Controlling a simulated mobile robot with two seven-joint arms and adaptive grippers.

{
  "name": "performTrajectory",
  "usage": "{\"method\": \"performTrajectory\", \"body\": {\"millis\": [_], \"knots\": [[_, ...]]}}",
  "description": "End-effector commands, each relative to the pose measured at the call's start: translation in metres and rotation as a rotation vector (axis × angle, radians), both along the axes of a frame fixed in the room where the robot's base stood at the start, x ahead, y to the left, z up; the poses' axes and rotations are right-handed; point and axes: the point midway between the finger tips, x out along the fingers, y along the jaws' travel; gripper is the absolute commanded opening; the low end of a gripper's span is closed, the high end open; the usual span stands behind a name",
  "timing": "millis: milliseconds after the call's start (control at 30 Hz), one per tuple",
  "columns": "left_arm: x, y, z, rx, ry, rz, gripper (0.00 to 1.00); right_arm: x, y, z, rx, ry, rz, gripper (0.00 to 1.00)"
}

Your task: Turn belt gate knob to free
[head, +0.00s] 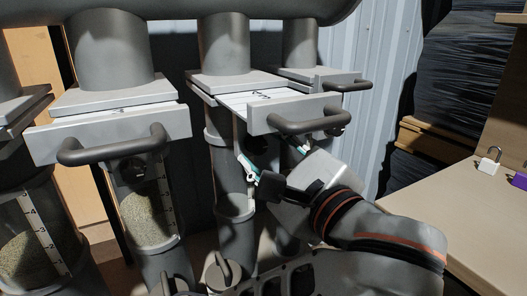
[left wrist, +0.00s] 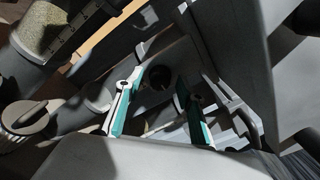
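My left gripper (head: 266,150) is open below the pulled-out slide gate (head: 290,118) of the third pipe. In the left wrist view its two teal-lined fingers (left wrist: 160,85) stand apart with nothing between the pads. A dark round part (left wrist: 160,76) lies beyond the fingertips; I cannot tell whether it is a knob. A round grey knob with a raised bar grip (left wrist: 27,116) shows at the left of the wrist view, away from the fingers. In the head view, a similar knob (head: 221,270) is low on the pipes. No label shows which is the belt gate knob. My right gripper is not in view.
Another gate with a bar handle (head: 115,145) stands to the left, above a clear tube of granules (head: 148,215). The gate handle (head: 310,122) is close above my left gripper. A table (head: 465,205) at the right holds a padlock (head: 488,158) and a purple item (head: 519,181).

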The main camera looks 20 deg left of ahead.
Motion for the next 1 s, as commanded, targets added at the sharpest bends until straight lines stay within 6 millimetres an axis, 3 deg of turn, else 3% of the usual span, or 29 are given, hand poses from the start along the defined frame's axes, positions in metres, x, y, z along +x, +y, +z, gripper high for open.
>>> {"method": "performTrajectory", "body": {"millis": [300,433,467,1000], "knots": [[0.0019,0.0026,0.0008,-0.001,-0.001,0.000,0.38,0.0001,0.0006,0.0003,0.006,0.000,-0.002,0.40],[0.0018,0.0025,0.0007,-0.001,-0.001,0.000,0.04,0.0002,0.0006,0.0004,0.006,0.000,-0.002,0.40],[0.0018,0.0025,0.0007,-0.001,-0.001,0.000,0.00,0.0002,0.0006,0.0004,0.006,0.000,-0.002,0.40],[0.0022,0.0023,-0.0016,-0.075,-0.092,-0.001,0.00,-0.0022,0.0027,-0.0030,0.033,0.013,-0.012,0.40]]}}
